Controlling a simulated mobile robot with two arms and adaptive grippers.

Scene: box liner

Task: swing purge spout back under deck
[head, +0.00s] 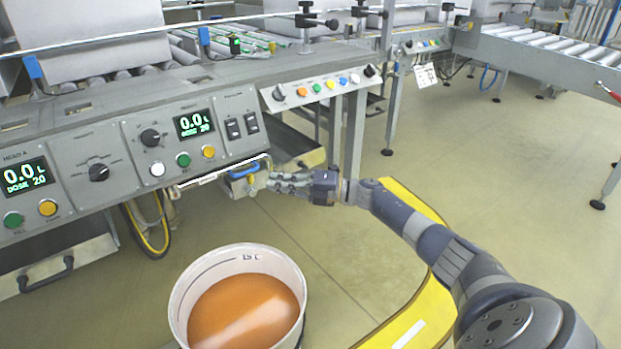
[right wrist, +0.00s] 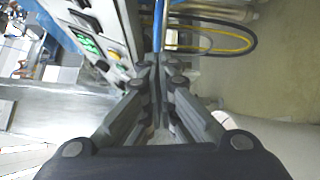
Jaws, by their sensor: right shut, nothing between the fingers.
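The purge spout (head: 238,186) is a small pale fitting with a blue handle (head: 243,172), just below the front edge of the control deck (head: 110,150). The blue handle also shows in the right wrist view (right wrist: 158,25), just beyond my fingertips. My right gripper (head: 272,181) reaches in from the right beside the spout, with its fingertips close to it. The fingers are shut with nothing between them; I cannot tell whether they touch the spout. My left gripper is not in view.
A white bucket (head: 180,300) of orange-brown liquid stands on the floor below the deck front. Yellow and black hoses (head: 150,225) hang under the deck. A row of buttons (head: 325,87) is on a panel to the right. Open floor lies to the right.

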